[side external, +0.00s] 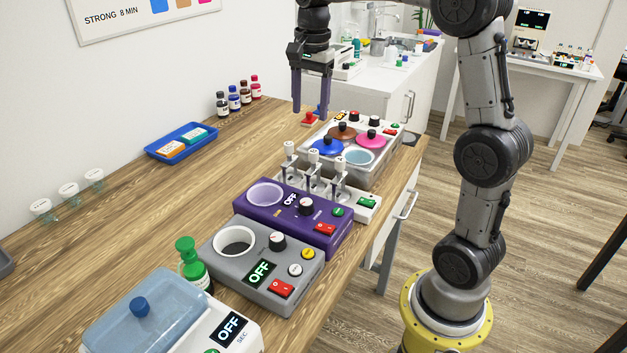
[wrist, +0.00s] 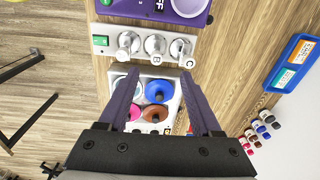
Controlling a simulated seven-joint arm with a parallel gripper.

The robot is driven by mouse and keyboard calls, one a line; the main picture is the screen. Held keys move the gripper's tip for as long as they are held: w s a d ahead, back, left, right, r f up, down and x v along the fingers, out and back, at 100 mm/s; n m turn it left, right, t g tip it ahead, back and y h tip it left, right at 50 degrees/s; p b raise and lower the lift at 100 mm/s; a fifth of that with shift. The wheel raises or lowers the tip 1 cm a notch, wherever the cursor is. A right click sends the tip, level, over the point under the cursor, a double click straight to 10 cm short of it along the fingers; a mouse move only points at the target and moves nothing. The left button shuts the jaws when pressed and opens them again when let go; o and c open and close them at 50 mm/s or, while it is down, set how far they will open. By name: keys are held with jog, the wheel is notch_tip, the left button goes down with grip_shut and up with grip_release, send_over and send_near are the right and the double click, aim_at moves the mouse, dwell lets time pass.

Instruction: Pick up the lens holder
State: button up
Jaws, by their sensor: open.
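I cannot pick out anything that is clearly a lens holder in either view. My gripper (side external: 311,112) is open and empty, fingers pointing down, above the far end of the wooden bench. It also shows in the wrist view (wrist: 158,72), with its fingers spread over a white unit. That white unit (side external: 393,153) has wells with a blue lid (side external: 326,147), a brown lid (side external: 343,132) and a pink lid (side external: 370,140), and one open pale-blue well (side external: 358,157). A small red piece (side external: 310,119) lies behind it, near my fingertips.
A white base (side external: 362,214) with three upright pieces stands before the lidded unit, then a purple device (side external: 325,236) and a grey device (side external: 225,267). A blue tray (side external: 157,155) and several small bottles (side external: 234,98) stand left. Open bench lies between.

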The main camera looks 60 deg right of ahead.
aim_at(314, 162)
jog(key=shift+m+g, duration=0.3)
jog(key=d+f, duration=0.2)
jog(key=f, duration=0.1)
jog(key=shift+w+d+f, duration=0.1)
jog(key=shift+d+f, duration=0.05)
jog(key=shift+f, duration=0.15)
notch_tip(314, 162, down, 7)
jog(key=shift+r, duration=0.1)
jog(key=shift+a+f, duration=0.2)
jog(key=shift+f, duration=2.85)
grip_shut()
